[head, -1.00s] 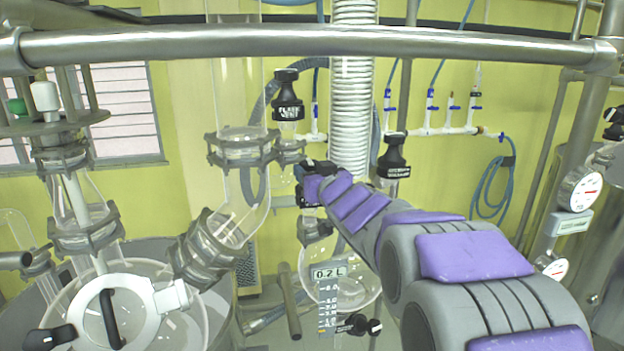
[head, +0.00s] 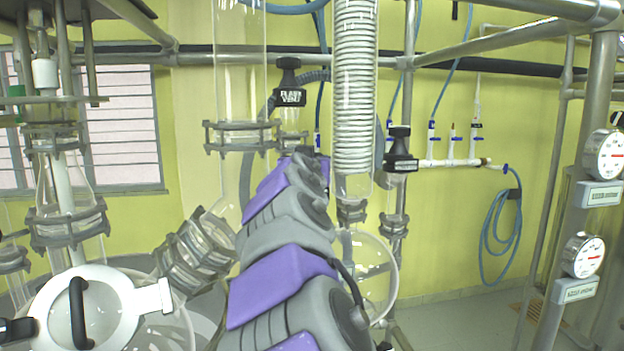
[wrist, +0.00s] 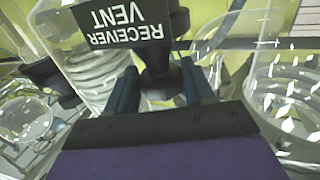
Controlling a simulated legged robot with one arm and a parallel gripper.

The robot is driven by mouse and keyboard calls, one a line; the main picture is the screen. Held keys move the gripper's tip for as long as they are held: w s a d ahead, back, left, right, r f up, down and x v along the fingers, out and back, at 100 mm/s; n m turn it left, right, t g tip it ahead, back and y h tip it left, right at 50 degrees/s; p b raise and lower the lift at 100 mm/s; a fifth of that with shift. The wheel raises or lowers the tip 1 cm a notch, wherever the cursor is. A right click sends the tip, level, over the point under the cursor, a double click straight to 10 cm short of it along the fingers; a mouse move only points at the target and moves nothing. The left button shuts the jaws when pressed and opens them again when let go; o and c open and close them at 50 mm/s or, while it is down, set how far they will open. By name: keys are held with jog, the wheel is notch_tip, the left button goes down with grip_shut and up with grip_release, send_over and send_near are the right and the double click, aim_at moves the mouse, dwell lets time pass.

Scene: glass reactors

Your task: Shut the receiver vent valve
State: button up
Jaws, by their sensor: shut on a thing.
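The receiver vent valve shows in the wrist view as a black handle (wrist: 160,72) with a black plate (wrist: 125,25) reading RECEIVER VENT upside down. My gripper (wrist: 160,88) has its two dark fingers on either side of the handle's black lower part and is shut on it. In the head view my purple and grey arm reaches up the middle, and its own links mostly hide the gripper and what it holds. I cannot tell from these views whether the valve is open or shut.
A coiled glass condenser (head: 354,90) and a round glass flask (head: 372,275) are close beside my arm. Metal frame bars cross above.

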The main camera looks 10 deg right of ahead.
jog(key=shift+a+m+g+h, duration=0.1)
jog(key=shift+m+g+h, duration=0.2)
jog(key=shift+m+h, duration=0.45)
jog(key=h, duration=0.1)
jog(key=m+g+h+p, duration=0.1)
jog(key=m+h+p, duration=0.1)
jog(key=shift+w+a+r+g, duration=0.15)
jog(key=shift+a+r+g, duration=0.1)
jog(key=shift+g, duration=0.15)
jog(key=shift+m+g+h+p, duration=0.6)
jog(key=shift+h+p, duration=0.25)
jog(key=shift+p, duration=0.4)
jog(key=shift+a+m+g+h+p, duration=0.1)
jog(key=shift+m+g+h+p, duration=0.45)
jog(key=shift+p, duration=0.55)
jog(key=o, duration=1)
jog(key=shift+w+a+f, duration=0.1)
jog(key=shift+w+f, duration=0.05)
jog(key=shift+o, duration=0.2)
